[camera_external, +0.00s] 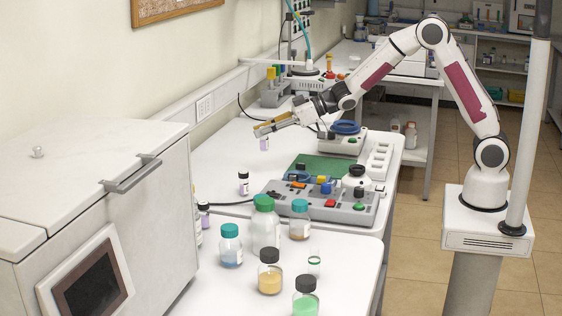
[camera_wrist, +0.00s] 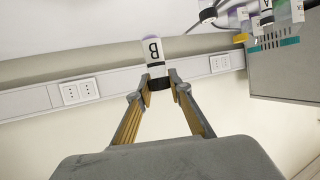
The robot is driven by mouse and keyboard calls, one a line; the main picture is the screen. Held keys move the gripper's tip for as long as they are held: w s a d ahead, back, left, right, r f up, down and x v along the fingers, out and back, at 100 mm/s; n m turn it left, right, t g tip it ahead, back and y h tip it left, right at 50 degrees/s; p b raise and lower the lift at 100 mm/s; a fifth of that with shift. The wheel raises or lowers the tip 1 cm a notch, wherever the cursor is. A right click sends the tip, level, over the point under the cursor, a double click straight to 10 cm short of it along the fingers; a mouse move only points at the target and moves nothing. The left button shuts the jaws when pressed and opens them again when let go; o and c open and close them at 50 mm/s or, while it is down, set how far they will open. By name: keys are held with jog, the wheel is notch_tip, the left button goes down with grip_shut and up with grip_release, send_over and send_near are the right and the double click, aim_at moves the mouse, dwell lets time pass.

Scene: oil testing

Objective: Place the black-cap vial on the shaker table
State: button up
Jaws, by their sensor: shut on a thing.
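My gripper (camera_external: 257,130) is over the left part of the white bench, near the wall, and is shut on a vial (camera_external: 264,144) that hangs below the fingertips. In the wrist view my gripper (camera_wrist: 160,85) has its fingertips on the black cap of this vial (camera_wrist: 152,53), which has a white label with a "B" and a purplish end. Another dark-capped vial (camera_external: 243,183) stands on the bench below. A device with a round blue top (camera_external: 345,128) stands right of the gripper; I cannot tell whether it is the shaker table.
A grey console (camera_external: 345,212) with coloured parts and a green mat (camera_external: 312,165) are on the bench. Several bottles, including a green-capped bottle (camera_external: 265,225), stand in front. A large white cabinet (camera_external: 100,200) is at left. Some bare bench lies around the standing vial.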

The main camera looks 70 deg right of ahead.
jog(key=shift+s+d+f, duration=0.15)
jog(key=shift+s+f, duration=0.1)
jog(key=shift+s, duration=0.1)
jog(key=s+d+f+m+h, duration=0.1)
jog(key=s+d+m+h, duration=0.1)
jog(key=s+d, duration=0.3)
jog(key=s+d+f+m+t+h, duration=0.1)
jog(key=s+d, duration=0.3)
jog(key=d, duration=0.5)
jog(key=shift+s+d+f+m+h, duration=0.15)
jog(key=shift+s+f+m+h, duration=0.35)
jog(key=shift+h, duration=0.4)
jog(key=shift+w, duration=0.1)
jog(key=r+y, duration=0.1)
jog(key=s+d+r+n+y, duration=0.1)
jog(key=r, duration=0.1)
jog(key=r+n, duration=0.1)
jog(key=shift+s+d+r+y, duration=0.15)
jog(key=shift+s+d+y, duration=0.05)
jog(key=shift+s+y, duration=0.2)
